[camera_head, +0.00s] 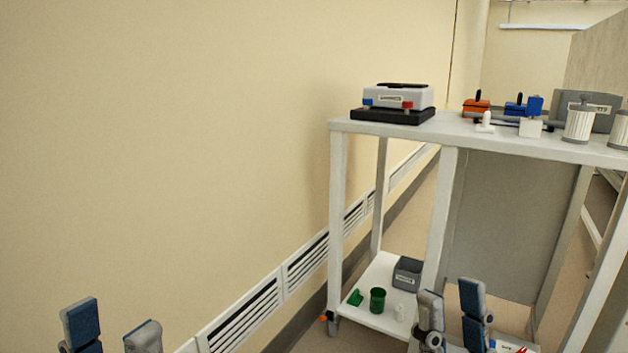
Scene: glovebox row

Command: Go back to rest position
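My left gripper (112,328) is at the bottom left, in front of the cream wall. Its two blue-and-grey fingers stand apart with nothing seen between them. My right gripper (452,304) is at the bottom, right of centre, in front of the white trolley's lower part. Its fingers are also apart, with a gap and nothing seen held. The lower parts of both grippers and both arms are cut off by the frame's bottom edge.
A white trolley (375,128) stands at the right, bearing a balance-like device (398,97), orange and blue items, and ribbed canisters (579,122). Its lower shelf holds a green cup (377,300) and grey bin (407,272). The wall (180,140) fills the left, with vents (240,312) along it.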

